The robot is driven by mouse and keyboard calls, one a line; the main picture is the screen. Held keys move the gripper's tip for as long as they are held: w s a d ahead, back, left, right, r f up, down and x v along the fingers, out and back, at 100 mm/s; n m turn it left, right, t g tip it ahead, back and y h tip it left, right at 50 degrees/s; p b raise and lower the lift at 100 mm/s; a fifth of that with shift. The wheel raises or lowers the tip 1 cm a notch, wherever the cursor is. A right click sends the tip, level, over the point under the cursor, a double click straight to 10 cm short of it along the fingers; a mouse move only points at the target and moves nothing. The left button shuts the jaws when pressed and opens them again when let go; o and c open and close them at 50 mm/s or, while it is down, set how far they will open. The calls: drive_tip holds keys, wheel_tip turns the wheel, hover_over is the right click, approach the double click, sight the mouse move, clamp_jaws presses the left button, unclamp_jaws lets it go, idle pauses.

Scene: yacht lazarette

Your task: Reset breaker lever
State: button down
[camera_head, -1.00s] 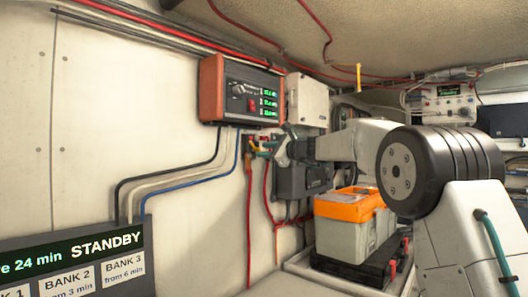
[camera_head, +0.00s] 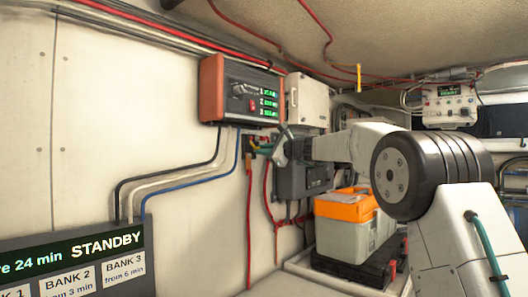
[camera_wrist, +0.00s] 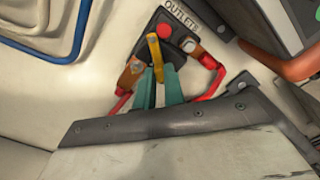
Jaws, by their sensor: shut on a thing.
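The breaker, a dark block under the OUTLETS label, is on the wall in the wrist view (camera_wrist: 178,36). Its yellow lever (camera_wrist: 154,52) is in front, beside a red button (camera_wrist: 165,30). My gripper (camera_wrist: 160,76) has teal fingers shut on the lever's lower part; the upper part shows above the fingertips. In the head view my gripper (camera_head: 262,148) is at the wall just below the red-ended panel, and the lever is too small to make out there.
Red cables (camera_wrist: 211,76) with copper lugs flank the breaker closely. The red-ended panel (camera_head: 241,92) is just above it, with a pale box (camera_head: 307,100) beside it. An orange-lidded toolbox (camera_head: 345,226) stands below the arm. A STANDBY display (camera_head: 78,250) is at lower left.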

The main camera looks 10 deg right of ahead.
drive_tip(key=shift+w+d+r+n, duration=0.15)
drive_tip(key=shift+r+n, duration=0.25)
drive_tip(key=shift+n, duration=0.95)
drive_tip(key=shift+w+d+r+n, duration=0.15)
drive_tip(key=shift+r+n, duration=0.25)
drive_tip(key=shift+n, duration=0.9)
drive_tip(key=shift+d+r+n, duration=0.15)
drive_tip(key=shift+r+n, duration=0.25)
drive_tip(key=shift+n, duration=0.95)
drive_tip(key=c, duration=1.5)
unclamp_jaws()
drive_tip(key=shift+r, duration=0.1)
drive_tip(key=v, duration=0.7)
drive_tip(key=shift+s+d, duration=0.25)
drive_tip(key=shift+s, duration=0.05)
